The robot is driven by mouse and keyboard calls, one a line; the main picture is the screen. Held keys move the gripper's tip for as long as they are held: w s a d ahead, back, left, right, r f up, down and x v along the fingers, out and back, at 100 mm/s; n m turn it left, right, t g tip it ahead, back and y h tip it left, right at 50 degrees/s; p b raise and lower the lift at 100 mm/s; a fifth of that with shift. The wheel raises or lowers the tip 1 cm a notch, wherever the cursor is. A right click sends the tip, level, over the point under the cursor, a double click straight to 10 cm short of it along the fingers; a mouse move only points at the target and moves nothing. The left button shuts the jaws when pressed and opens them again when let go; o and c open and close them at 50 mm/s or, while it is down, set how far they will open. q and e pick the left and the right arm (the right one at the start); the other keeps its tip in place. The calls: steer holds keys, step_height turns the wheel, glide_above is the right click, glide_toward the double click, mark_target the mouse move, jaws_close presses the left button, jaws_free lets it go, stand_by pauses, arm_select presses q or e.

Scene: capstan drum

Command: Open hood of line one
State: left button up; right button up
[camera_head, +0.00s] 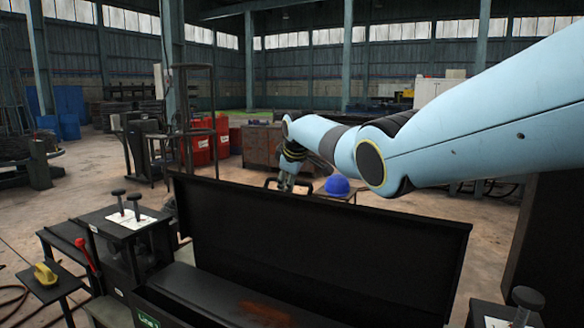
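The hood (330,250) is a long black panel that stands raised, tilted up from the dark machine body. A green label reading "Line 1" (147,320) shows on the machine's front at the bottom. A dark handle (308,186) sticks up at the hood's top edge. My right arm comes in from the right, and its gripper (286,183) is at the handle, just above the hood's top edge. The fingers are small and dark there, and I cannot tell whether they are closed on the handle. My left gripper is out of view.
A block with two black knobs (126,205) and a red lever (86,254) stands left of the hood. A yellow object (45,273) lies on a small side table. A blue helmet-like object (337,185) sits behind the hood. Another black knob (527,300) is at lower right.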

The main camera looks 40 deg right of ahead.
steer(key=v, duration=1.1)
steer(key=shift+s+r, duration=0.1)
